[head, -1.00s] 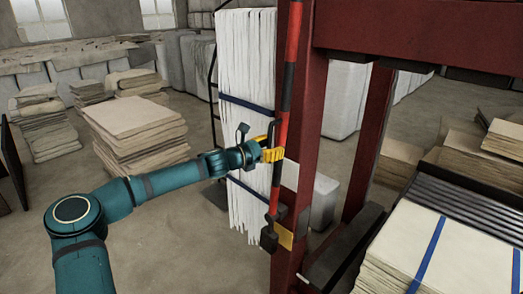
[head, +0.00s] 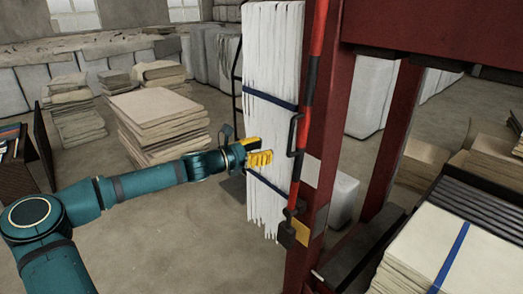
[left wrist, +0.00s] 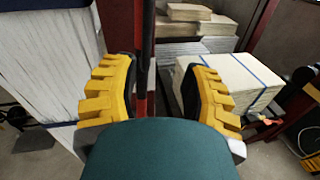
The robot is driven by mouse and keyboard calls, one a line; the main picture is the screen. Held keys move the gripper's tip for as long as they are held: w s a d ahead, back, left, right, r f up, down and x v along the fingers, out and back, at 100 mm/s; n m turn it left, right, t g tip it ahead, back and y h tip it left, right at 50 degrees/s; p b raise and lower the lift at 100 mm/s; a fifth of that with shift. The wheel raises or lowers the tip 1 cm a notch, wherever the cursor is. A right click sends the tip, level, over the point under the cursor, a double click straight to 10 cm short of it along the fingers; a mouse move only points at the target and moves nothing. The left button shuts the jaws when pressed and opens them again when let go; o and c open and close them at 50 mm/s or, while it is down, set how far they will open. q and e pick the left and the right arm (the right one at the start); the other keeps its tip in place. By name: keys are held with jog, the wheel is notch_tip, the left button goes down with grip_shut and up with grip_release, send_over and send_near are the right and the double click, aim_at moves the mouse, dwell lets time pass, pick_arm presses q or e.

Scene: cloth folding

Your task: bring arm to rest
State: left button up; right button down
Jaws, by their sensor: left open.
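My left arm (head: 130,183) reaches in from the left in the head view. Its yellow-fingered left gripper (head: 262,152) is open and empty, in front of the tall white strapped stack (head: 265,60) and left of the red and black lever (head: 318,60). The lever's dark handle (head: 294,135) is clear of the fingers. In the left wrist view, the two yellow fingers of the left gripper (left wrist: 158,85) are spread wide, and the lever (left wrist: 146,40) stands beyond the gap between them. My right gripper is not in view.
A red press frame (head: 403,130) stands right of the lever. A strapped cream stack (head: 430,245) lies on the press at the lower right. Piles of folded cloth (head: 160,125) stand on the floor at back left. The floor (head: 180,235) below my arm is clear.

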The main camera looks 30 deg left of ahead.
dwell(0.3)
pick_arm(q)
jog(key=s+d+f+m+g+b, duration=0.1)
jog(key=s+d+f+m+g, duration=0.2)
jog(key=d+f, duration=0.55)
jog(key=s+d+f+m+g+b, duration=0.15)
jog(key=d+f+m, duration=0.25)
jog(key=d+f, duration=0.4)
jog(key=s+d+f+m+g+b, duration=0.2)
jog(key=d+f+m+g, duration=0.3)
jog(key=f, duration=0.5)
jog(key=s+d+f+m+g+y+b, duration=0.2)
jog(key=s+d+f+m, duration=0.35)
jog(key=s+f, duration=0.5)
jog(key=s+a+f+m+g+y+b, duration=0.1)
jog(key=s+a+f+m+y+b, duration=0.1)
jog(key=s+f+m, duration=0.7)
jog(key=shift+s+a+y+b, duration=0.2)
jog(key=shift+a+y+b, duration=0.2)
jog(key=shift+y, duration=0.4)
jog(key=shift+d+f+g, duration=0.1)
jog(key=shift+d+g, duration=0.05)
jog(key=shift+g, duration=0.1)
